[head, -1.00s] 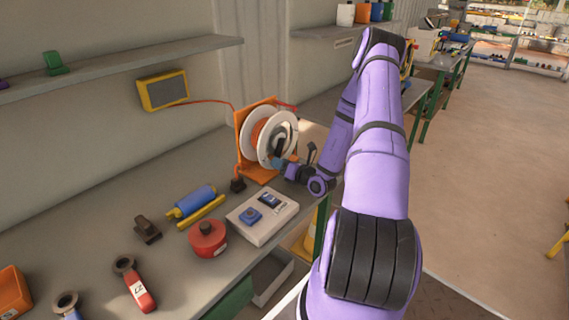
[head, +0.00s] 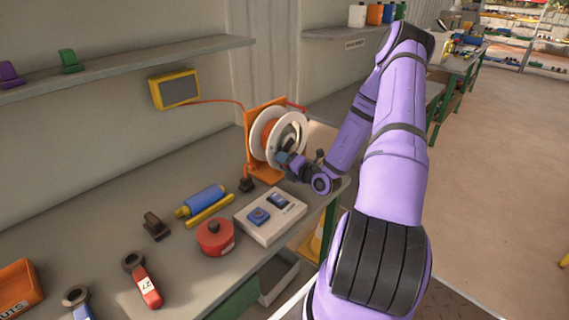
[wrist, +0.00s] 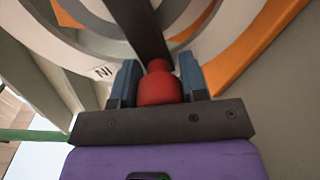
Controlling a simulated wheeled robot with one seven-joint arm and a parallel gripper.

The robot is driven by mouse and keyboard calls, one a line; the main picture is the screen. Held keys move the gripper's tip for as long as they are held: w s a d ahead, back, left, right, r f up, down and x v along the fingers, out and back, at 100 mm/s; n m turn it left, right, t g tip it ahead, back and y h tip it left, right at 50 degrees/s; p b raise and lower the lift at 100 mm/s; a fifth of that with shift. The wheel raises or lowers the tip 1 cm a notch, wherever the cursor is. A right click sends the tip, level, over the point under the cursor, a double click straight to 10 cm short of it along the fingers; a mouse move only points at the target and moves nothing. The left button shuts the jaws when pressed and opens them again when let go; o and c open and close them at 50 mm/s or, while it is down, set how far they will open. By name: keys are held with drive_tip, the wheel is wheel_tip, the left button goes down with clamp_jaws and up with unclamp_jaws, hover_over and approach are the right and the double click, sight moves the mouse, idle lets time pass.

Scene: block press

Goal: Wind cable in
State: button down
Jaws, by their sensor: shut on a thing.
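The cable reel (head: 259,141) has white flanges and orange windings and stands upright in an orange frame (head: 264,175) on the workbench. A dark crank arm (wrist: 142,28) crosses the reel's face in the wrist view and ends in a red knob (wrist: 159,89). My gripper (head: 284,157) is at the lower front of the reel. In the wrist view its two blue-grey fingers (wrist: 158,78) are shut on the red knob, one on each side. A white label (wrist: 103,72), reading IN upside down, shows on the reel. A thin red cable (head: 215,101) runs from the yellow wall box (head: 175,91) toward the frame.
A pale control box with blue parts (head: 270,222), a red round pot (head: 215,237), a blue roller (head: 204,198) and a red-handled tool (head: 146,288) lie left of and nearer than the reel. A shelf (head: 130,65) runs along the wall above.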

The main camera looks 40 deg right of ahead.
idle(0.4)
drive_tip(key=c, duration=0.7)
unclamp_jaws()
drive_tip(key=shift+o, duration=0.2)
drive_tip(key=shift+s, duration=0.1)
drive_tip(key=s, duration=1)
drive_tip(key=shift+s+d+r, duration=0.25)
drive_tip(key=shift+s+d, duration=0.1)
